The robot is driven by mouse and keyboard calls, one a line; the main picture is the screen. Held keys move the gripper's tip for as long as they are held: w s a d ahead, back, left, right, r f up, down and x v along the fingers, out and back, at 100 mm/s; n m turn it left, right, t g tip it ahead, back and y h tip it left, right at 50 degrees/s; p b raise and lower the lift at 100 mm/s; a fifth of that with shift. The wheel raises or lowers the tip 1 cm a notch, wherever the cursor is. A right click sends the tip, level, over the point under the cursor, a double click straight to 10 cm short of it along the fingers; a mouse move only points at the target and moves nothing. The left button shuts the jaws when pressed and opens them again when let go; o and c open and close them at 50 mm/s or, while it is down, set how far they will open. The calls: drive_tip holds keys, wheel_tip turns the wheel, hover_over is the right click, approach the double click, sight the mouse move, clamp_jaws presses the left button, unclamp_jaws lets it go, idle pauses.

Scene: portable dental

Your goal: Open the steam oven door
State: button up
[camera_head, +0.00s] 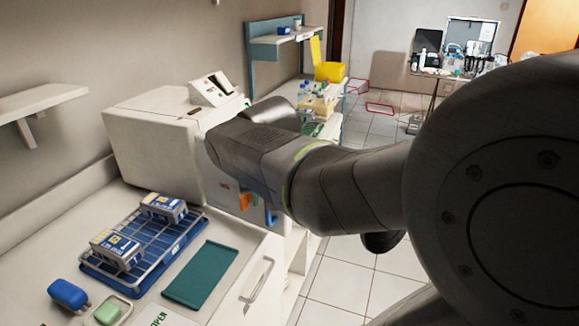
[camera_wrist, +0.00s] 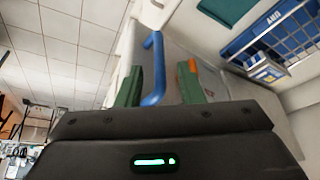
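The steam oven (camera_head: 150,145) is a white box on the counter at the left in the head view. My arm hides most of its front, so I cannot tell clearly whether its door stands shut or ajar. Its blue handle (camera_head: 269,216) shows just below my wrist. In the wrist view the blue handle (camera_wrist: 155,70) lies between the two green fingers of my gripper (camera_wrist: 161,80), closer to the left finger. The fingers are spread with a visible gap to the right of the handle. An orange part (camera_wrist: 193,66) shows at the right fingertip.
A drawer handle (camera_head: 258,282) sticks out below the counter edge. The tiled floor (camera_head: 345,285) to the right is clear.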

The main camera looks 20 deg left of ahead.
sight(269, 221)
drive_tip(key=v, duration=0.8)
drive_tip(key=shift+r, duration=0.35)
drive_tip(key=shift+s, duration=0.1)
drive_tip(key=x, duration=1.3)
drive_tip(key=shift+f, duration=0.4)
drive_tip(key=shift+w, duration=0.25)
drive_tip(key=shift+d, duration=0.1)
